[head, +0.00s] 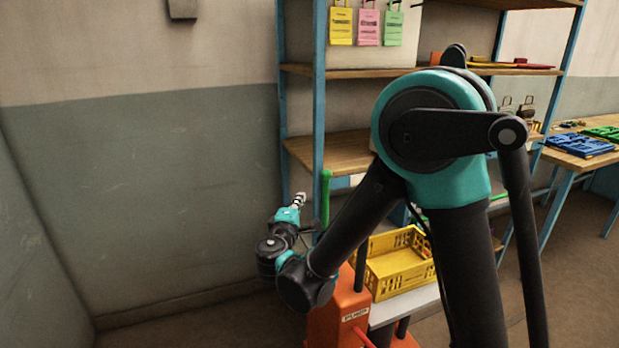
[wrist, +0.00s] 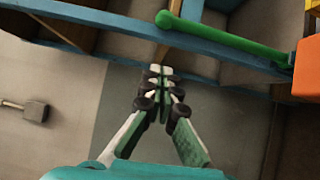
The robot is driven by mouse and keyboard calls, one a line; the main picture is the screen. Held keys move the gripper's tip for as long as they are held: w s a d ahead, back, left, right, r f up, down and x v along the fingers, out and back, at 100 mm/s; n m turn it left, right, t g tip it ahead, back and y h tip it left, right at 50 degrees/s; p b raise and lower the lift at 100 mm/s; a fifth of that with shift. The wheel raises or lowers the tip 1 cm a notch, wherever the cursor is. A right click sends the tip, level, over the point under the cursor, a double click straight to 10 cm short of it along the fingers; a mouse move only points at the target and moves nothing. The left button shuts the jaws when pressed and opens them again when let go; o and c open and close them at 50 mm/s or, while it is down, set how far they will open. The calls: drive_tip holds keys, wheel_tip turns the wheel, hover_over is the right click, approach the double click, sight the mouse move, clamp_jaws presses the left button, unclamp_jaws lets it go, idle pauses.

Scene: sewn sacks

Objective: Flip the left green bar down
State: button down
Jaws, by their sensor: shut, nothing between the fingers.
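The left green bar (head: 325,199) stands upright at the left of the orange machine in the head view. In the wrist view the green bar (wrist: 225,38) runs from a rounded end at the upper middle to an orange block at the right. My gripper (head: 299,199) is at the left of the bar, near its height, with a visible gap in the picture. In the wrist view my gripper (wrist: 160,70) has its fingertips together and empty, below the bar's free end. The bar's lower end is partly hidden by my arm in the head view.
The orange machine (head: 345,311) stands below my arm, with a yellow crate (head: 398,288) at its right. A blue-framed shelf (head: 319,100) rises close behind the bar. A table (head: 575,156) with blue trays is at the far right.

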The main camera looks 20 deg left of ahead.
idle(0.3)
drive_tip(key=shift+w+d+r, duration=0.1)
drive_tip(key=shift+w+d, duration=0.25)
drive_tip(key=shift+w, duration=1.8)
drive_tip(key=shift+w+d+r, duration=0.1)
drive_tip(key=shift+w+d, duration=0.2)
drive_tip(key=shift+w, duration=1.9)
drive_tip(key=shift+w+d, duration=0.35)
drive_tip(key=shift+w, duration=1.8)
drive_tip(key=shift+d, duration=0.1)
